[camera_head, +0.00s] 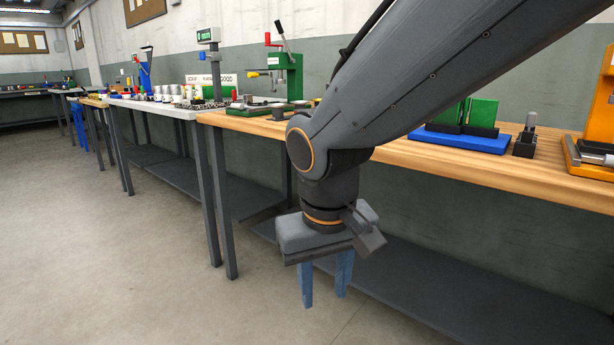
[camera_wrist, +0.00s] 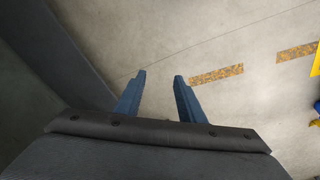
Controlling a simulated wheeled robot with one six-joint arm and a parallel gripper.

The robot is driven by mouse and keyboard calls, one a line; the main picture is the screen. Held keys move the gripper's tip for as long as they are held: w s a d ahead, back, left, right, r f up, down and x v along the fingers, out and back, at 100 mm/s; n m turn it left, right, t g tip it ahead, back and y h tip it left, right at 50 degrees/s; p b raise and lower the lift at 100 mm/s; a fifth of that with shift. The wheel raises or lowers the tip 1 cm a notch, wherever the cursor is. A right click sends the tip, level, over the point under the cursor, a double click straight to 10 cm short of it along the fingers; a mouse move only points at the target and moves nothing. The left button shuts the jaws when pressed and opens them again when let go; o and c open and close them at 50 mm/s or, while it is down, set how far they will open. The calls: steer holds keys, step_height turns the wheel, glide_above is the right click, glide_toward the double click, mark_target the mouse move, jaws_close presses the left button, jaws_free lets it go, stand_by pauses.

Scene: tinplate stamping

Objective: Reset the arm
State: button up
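My gripper (camera_head: 325,285) hangs at the end of my grey arm, in front of the wooden workbench's front edge and below its top. Its two blue fingers point down and stand apart with nothing between them. In the wrist view my gripper (camera_wrist: 158,78) also shows open and empty above the bare concrete floor (camera_wrist: 130,35).
The wooden workbench (camera_head: 440,158) runs behind my arm, with a dark lower shelf (camera_head: 430,285). On it stand a green press (camera_head: 285,75), a blue tray (camera_head: 460,140) and an orange fixture (camera_head: 600,120). The floor (camera_head: 110,250) at left is clear. Yellow-brown floor strips (camera_wrist: 216,75) lie right.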

steer(key=s+a+f+n+g+y+b, duration=0.1)
steer(key=s+a+f+n+g+b, duration=0.2)
steer(key=s+f, duration=0.6)
steer(key=d+r+m+p, duration=0.2)
steer(key=d+r+p, duration=0.4)
steer(key=r+p, duration=0.3)
steer(key=s+d+r+m+p, duration=0.1)
steer(key=d+r+m+p, duration=0.1)
steer(key=d+r+p, duration=0.5)
steer(key=d+r+m+h+p, duration=0.1)
steer(key=d+r+m+p, duration=0.1)
steer(key=d+r+p, duration=0.4)
step_height(320, 180, up, 6)
steer(key=p, duration=1.1)
steer(key=shift+s+d+f+m+t, duration=0.2)
steer(key=shift+s+d+m+t, duration=0.1)
steer(key=shift+t, duration=0.1)
